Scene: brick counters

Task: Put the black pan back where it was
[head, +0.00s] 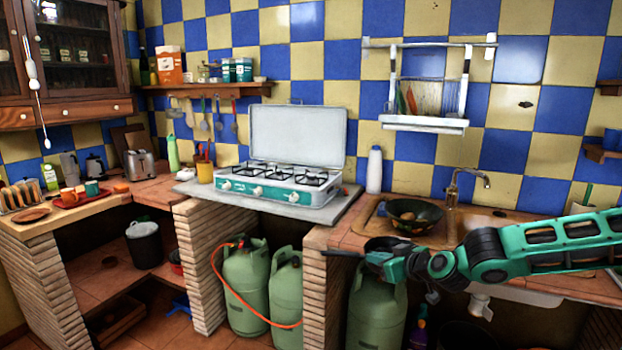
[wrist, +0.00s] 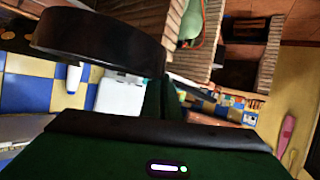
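The black pan (wrist: 95,38) shows large and close in the wrist view, at the upper left, tilted in the picture. A dark bar, which looks like its handle, runs to the right past the green fingers of my gripper (wrist: 160,98). My gripper appears shut on this handle. In the head view my gripper (head: 377,257) is at the front edge of the sink counter, below the bowl. The pan (head: 384,243) shows there as a small dark shape behind the gripper, with a thin dark bar pointing left. The exact finger contact is partly hidden.
A dark bowl with round food (head: 412,213) stands on the sink counter (head: 352,240). A white stove (head: 280,183) with a raised lid sits on the grey slab (head: 330,214) to the left. A white bottle (head: 375,170) and a tap (head: 452,190) stand behind. Green gas bottles (head: 245,285) stand below.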

